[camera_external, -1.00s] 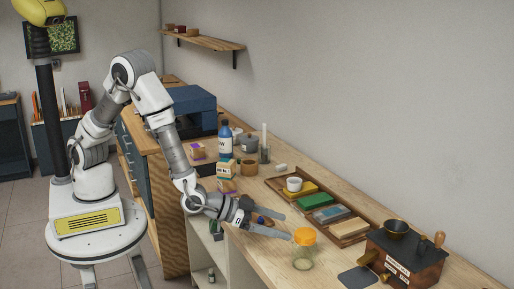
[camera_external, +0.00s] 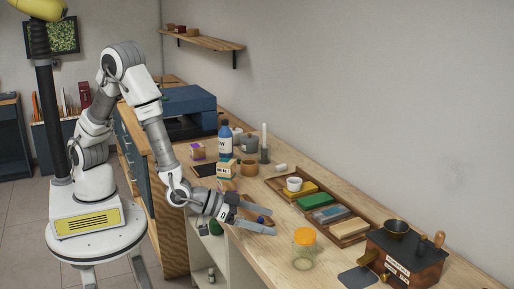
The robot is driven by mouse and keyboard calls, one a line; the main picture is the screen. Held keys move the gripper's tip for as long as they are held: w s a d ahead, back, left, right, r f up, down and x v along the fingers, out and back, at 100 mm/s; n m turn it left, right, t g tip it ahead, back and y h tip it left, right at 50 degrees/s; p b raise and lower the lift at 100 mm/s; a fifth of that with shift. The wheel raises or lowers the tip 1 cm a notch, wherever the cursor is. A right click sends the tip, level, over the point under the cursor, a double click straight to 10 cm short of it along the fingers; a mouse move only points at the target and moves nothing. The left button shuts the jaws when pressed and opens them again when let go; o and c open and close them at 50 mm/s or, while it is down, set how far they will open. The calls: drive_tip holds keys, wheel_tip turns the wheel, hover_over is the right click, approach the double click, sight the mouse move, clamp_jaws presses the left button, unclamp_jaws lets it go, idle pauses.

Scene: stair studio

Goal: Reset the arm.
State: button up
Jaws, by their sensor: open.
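My gripper (camera_external: 262,219) is open, with its two fingers spread and pointing right over the front edge of the wooden counter (camera_external: 260,258). I see nothing between the fingers. My arm bends up from its base at the left and reaches down to the counter.
A wooden tray (camera_external: 362,237) with a white cup (camera_external: 294,184) and coloured blocks lies behind the gripper. A blue bottle (camera_external: 225,140), small cartons (camera_external: 227,169) and pots crowd the counter's left part. A wall shelf (camera_external: 205,41) hangs above.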

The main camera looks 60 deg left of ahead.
drive_tip(key=w+a+r+n+y, duration=0.1)
drive_tip(key=w+a+r+n, duration=0.2)
drive_tip(key=w+a+r, duration=0.35)
drive_tip(key=a+r+n+g+p, duration=0.1)
drive_tip(key=a+r+n, duration=0.1)
drive_tip(key=a+r, duration=0.45)
drive_tip(key=a+r+n+g+y+p, duration=0.1)
drive_tip(key=a+r+n, duration=0.15)
drive_tip(key=a, duration=0.75)
drive_tip(key=a+r+n+g+p, duration=0.1)
drive_tip(key=a+r, duration=0.4)
drive_tip(key=a, duration=0.3)
drive_tip(key=s+a+f+m+g+y+b, duration=0.1)
drive_tip(key=s+a, duration=0.3)
drive_tip(key=s, duration=0.7)
drive_tip(key=s+a+f+m+g+y+b, duration=0.1)
drive_tip(key=s+a+m+g+y+b, duration=0.1)
drive_tip(key=s, duration=0.9)
drive_tip(key=shift+s+a+f+m+g, duration=0.2)
drive_tip(key=shift+s+a+m+g, duration=0.3)
drive_tip(key=shift+a, duration=0.35)
